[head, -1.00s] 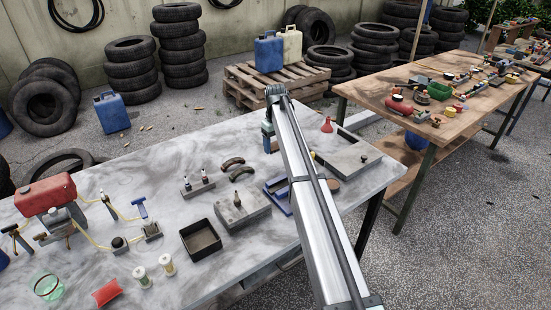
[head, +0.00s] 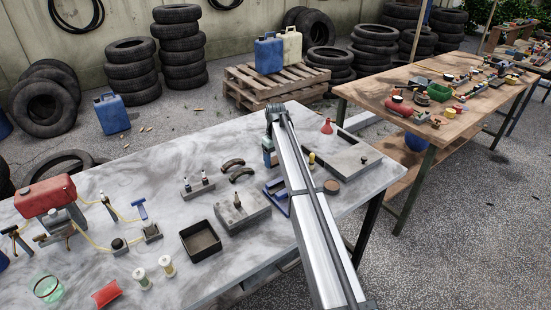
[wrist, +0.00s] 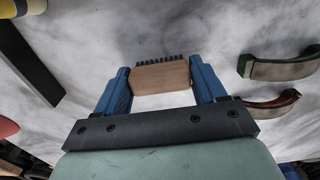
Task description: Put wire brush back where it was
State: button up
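In the wrist view, the wire brush (wrist: 160,77), a wooden block with a row of dark bristles along its far edge, sits between the two blue fingers of my gripper (wrist: 160,72). The fingers press on both its sides. The pale, marbled tabletop lies beyond it; I cannot tell how far the brush is above it. In the head view, my gripper (head: 269,155) is mostly behind my arm near the table's back edge, and the brush is hidden there.
Two curved pieces (wrist: 283,68) lie right of the brush in the wrist view. In the head view, a blue frame (head: 275,199), a grey block (head: 242,211), a black tray (head: 201,240) and a red funnel (head: 327,127) stand around my arm. Bare tabletop (head: 215,140) lies left of my gripper.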

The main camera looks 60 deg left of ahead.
aim_at(276, 157)
jog(key=o, duration=0.4)
jog(key=shift+o, duration=0.2)
notch_tip(276, 157, up, 12)
jog(key=shift+r, duration=0.15)
dwell(0.4)
